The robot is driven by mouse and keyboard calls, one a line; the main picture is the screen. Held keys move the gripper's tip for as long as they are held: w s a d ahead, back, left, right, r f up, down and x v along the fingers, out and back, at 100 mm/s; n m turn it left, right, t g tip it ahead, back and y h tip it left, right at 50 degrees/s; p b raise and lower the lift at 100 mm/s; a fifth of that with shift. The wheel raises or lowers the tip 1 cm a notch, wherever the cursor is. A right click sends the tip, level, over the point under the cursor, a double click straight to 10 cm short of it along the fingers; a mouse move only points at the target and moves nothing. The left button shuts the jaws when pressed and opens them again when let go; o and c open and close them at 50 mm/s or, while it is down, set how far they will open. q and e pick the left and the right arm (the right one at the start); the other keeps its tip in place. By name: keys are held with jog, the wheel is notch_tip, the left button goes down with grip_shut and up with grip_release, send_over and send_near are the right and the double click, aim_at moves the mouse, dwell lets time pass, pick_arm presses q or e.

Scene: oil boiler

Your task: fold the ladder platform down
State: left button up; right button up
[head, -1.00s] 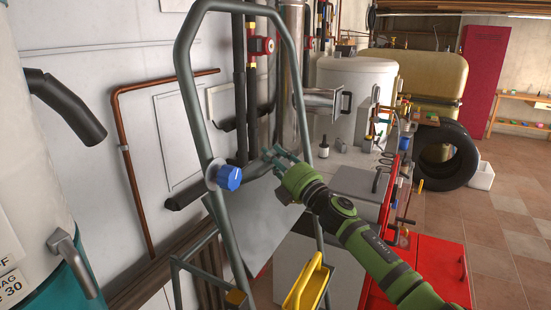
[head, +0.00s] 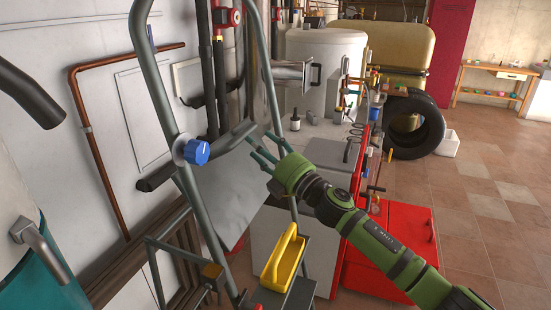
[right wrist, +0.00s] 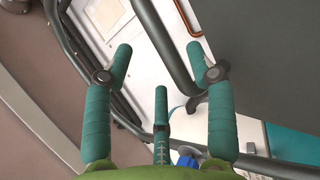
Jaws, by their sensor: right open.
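The ladder (head: 157,85) is a grey tubular frame with a blue knob (head: 195,152) on its left rail. Its platform, a grey flat panel (head: 225,205), hangs steeply tilted between the rails. My right gripper (head: 262,147) has teal fingers and is open near the right rail, by the panel's upper right edge. In the right wrist view the right gripper (right wrist: 162,58) has its fingers apart with nothing held. A grey tube (right wrist: 168,45) passes beyond them, and a dark flat surface (right wrist: 265,65) fills the upper right. Whether a finger touches the ladder I cannot tell. My left gripper is out of view.
A yellow caddy (head: 283,258) stands low on the ladder. Behind are a white tank (head: 325,65), dark pipes and a red cabinet (head: 390,250). A teal-and-white vessel is at left.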

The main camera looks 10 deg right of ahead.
jog(key=v, duration=0.5)
